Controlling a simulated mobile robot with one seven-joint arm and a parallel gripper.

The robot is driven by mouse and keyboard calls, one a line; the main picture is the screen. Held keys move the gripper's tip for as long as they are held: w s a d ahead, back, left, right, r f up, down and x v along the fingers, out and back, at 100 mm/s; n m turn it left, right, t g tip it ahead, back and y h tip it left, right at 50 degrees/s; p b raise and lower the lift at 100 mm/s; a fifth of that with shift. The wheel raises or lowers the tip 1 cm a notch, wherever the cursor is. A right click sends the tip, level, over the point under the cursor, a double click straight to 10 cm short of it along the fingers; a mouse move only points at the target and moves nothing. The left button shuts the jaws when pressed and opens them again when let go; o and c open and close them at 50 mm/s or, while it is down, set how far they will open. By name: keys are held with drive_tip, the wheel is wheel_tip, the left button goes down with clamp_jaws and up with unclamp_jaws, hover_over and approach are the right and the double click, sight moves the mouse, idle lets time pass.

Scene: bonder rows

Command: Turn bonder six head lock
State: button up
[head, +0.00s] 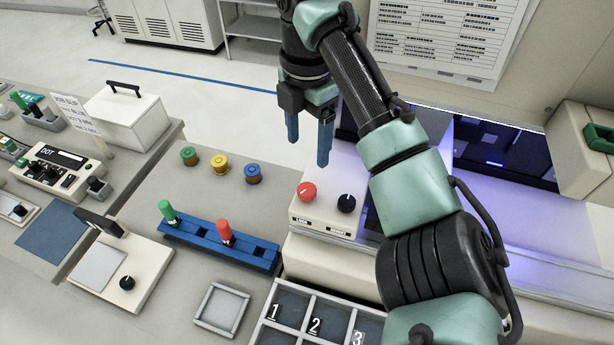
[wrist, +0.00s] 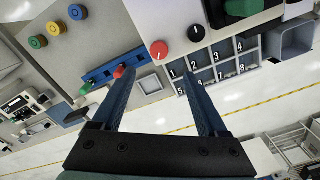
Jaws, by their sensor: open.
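The head lock is most likely the red knob (head: 307,192) on the front of a cream bonder panel (head: 325,222); a small label below it seems to read LOCK. A black knob (head: 346,203) sits to its right. In the wrist view the red knob (wrist: 159,49) and black knob (wrist: 196,33) show beyond the fingertips. My gripper (head: 308,150) is open and empty, with blue fingers pointing down, above and behind the red knob in the head view and apart from it. My gripper also shows in the wrist view (wrist: 148,85). No bonder number is readable.
A blue rack (head: 200,233) holds a green and a red handled tool left of the panel. A numbered tray (head: 290,312) and a small empty tray (head: 222,332) lie in front. The bench between has free room.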

sight(307, 190)
wheel_tip(307, 190, down, 11)
drive_tip(key=shift+a+r+b, duration=0.1)
drive_tip(key=shift+b, duration=1.05)
drive_tip(key=shift+f+p, duration=0.3)
drive_tip(key=shift+f, duration=0.7)
clamp_jaws()
